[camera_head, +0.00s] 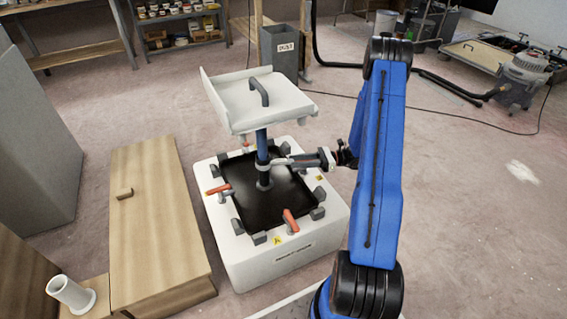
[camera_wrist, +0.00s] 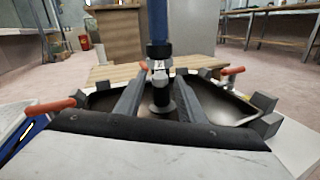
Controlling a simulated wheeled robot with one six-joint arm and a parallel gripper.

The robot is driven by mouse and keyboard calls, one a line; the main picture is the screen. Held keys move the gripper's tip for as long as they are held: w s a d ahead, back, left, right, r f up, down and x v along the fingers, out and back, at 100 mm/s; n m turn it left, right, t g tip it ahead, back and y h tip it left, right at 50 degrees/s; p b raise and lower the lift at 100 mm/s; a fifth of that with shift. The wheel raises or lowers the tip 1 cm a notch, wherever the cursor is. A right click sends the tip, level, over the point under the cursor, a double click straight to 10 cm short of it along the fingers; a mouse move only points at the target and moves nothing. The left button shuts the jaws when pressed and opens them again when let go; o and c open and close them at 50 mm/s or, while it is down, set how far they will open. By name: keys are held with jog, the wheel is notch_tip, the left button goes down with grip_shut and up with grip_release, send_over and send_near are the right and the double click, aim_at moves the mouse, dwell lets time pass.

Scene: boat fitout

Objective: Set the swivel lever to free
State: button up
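A blue post (camera_head: 262,148) rises from a black tray (camera_head: 284,208) in a white base and carries a white seat-like top (camera_head: 255,103). In the wrist view, the post (camera_wrist: 158,22) has a pale metal collar (camera_wrist: 159,63). A small orange tip (camera_wrist: 143,66) shows left of the collar; it may be the swivel lever, but its setting cannot be told. My gripper (camera_wrist: 160,78) points at the post just below the collar, its two dark fingers apart. I see nothing held between them. In the head view, my gripper (camera_head: 285,161) reaches the post from the right; contact is unclear.
Orange-red handles (camera_head: 290,219) (camera_head: 218,189) and grey blocks stand around the tray rim. A wooden panel with a handle (camera_head: 157,225) lies left of the base. A white tube (camera_head: 71,294) stands front left. Floor behind the base is open, with a grey bin (camera_head: 279,50) farther back.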

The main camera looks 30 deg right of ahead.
aim_at(284, 162)
jog(key=shift+x, duration=2.95)
grip_shut()
